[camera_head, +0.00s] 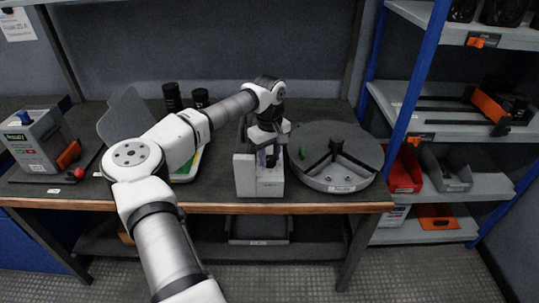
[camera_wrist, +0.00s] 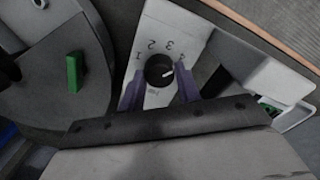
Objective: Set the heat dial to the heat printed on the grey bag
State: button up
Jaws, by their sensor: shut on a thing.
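The heat dial (camera_wrist: 159,71) is a round black knob on a pale panel marked 1, 2, 3 and 4. Its white mark points right, close to the 4. My gripper (camera_wrist: 157,92) has its purple fingers on either side of the knob and is shut on it. In the head view my gripper (camera_head: 270,160) reaches down to the grey machine (camera_head: 259,188) on the bench, and the dial is too small to read. I cannot make out a grey bag or its printed heat for certain in either view.
A round grey turntable (camera_head: 345,180) stands right beside the machine; its green peg (camera_wrist: 74,70) shows in the wrist view. A grey box device (camera_head: 38,145) stands at the left. Black cylinders (camera_head: 172,98) stand behind my arm. Shelves (camera_head: 455,130) fill the right.

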aim_at(270, 158)
jog(key=o, duration=1)
jog(key=shift+c, duration=0.2)
notch_tip(270, 158, up, 14)
jog(key=b, duration=0.1)
